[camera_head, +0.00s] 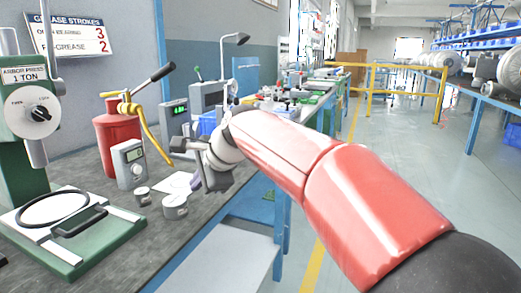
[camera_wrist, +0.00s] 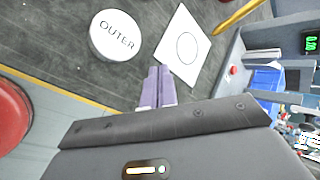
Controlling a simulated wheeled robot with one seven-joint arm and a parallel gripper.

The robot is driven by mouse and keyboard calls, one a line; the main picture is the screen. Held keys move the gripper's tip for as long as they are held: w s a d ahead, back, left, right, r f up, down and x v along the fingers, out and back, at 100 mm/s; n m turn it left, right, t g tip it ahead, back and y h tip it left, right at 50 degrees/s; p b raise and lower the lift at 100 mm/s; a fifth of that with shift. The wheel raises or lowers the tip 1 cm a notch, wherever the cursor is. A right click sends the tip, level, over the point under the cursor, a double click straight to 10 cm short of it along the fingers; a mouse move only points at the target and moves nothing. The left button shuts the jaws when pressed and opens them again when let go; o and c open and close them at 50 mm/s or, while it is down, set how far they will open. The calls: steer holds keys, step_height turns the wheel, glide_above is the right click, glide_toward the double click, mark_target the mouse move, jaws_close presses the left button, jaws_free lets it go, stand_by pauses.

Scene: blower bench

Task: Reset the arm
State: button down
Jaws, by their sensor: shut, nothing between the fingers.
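My gripper (camera_head: 193,190) is over the bench's front edge in the head view, at the end of my red arm. In the wrist view its two pale purple fingers (camera_wrist: 158,82) are together with nothing between them. A white round piece marked OUTER (camera_wrist: 115,36) stands on the bench beyond the fingertips, to the left in the wrist view and apart from them. A white card with a drawn circle (camera_wrist: 192,32) lies to its right, past the fingertips; the card looks empty.
The aisle floor (camera_head: 410,170) at right is clear.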

steer(key=s+d+f+n+h, duration=0.25)
steer(key=s+d, duration=0.35)
steer(key=d, duration=0.5)
steer(key=s+d+f+n+h, duration=0.2)
steer(key=s+d+f+n, duration=0.2)
steer(key=s+d, duration=0.5)
steer(key=s+d+f+n+h, duration=0.2)
steer(key=s+d+f+n, duration=0.3)
steer(key=s+d+f, duration=0.4)
steer(key=shift+s, duration=0.95)
steer(key=shift+d+h, duration=0.1)
steer(key=shift+h, duration=0.15)
